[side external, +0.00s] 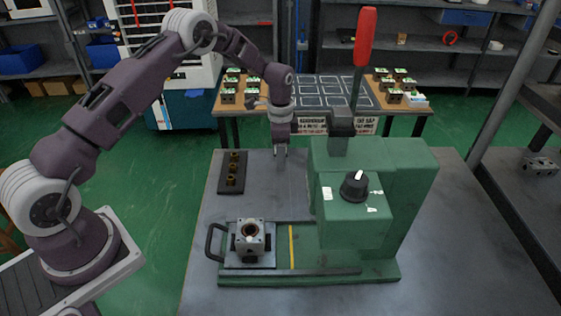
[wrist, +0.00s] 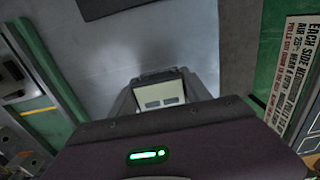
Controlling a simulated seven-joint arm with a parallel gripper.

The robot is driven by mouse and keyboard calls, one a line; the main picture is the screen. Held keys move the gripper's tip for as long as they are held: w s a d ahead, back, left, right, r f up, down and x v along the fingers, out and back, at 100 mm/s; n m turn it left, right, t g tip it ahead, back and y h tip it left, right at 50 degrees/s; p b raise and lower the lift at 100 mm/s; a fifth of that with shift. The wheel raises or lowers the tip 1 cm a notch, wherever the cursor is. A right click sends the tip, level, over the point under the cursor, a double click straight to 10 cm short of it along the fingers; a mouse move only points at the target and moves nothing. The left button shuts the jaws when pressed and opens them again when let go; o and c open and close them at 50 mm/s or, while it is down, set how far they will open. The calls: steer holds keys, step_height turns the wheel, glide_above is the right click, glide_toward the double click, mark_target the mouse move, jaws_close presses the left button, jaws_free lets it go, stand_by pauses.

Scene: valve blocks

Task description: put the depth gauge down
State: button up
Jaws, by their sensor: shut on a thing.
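My gripper (side external: 281,151) is above the grey tabletop (side external: 283,185), left of the green press and right of a dark tray. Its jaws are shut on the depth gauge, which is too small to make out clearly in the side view. In the wrist view a pale piece with two grey slots (wrist: 163,94) shows within a grey frame beyond my purple wrist; I cannot tell whether it is part of the gauge or of my gripper. A dark shadow lies on the table just beyond it. I cannot tell the gap to the table.
The green press (side external: 395,190) with a red lever (side external: 365,38) stands close on the right. The dark tray (side external: 231,186) holds brass-coloured pieces. A valve block (side external: 250,238) sits in a fixture at the front. A rear table (side external: 405,110) carries several blocks. Tabletop beneath my gripper is bare.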

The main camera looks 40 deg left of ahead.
steer(key=r, duration=0.7)
steer(key=shift+s+d+r, duration=0.2)
steer(key=shift+d+r, duration=0.05)
steer(key=shift+d, duration=0.15)
steer(key=s+d+r, duration=0.5)
steer(key=s+d, duration=0.2)
step_height(320, 180, up, 4)
glide_above(250, 230)
step_height(250, 230, down, 10)
steer(key=shift+f, duration=0.15)
steer(key=shift+f, duration=0.2)
steer(key=o, duration=1.5)
steer(key=shift+r, duration=0.1)
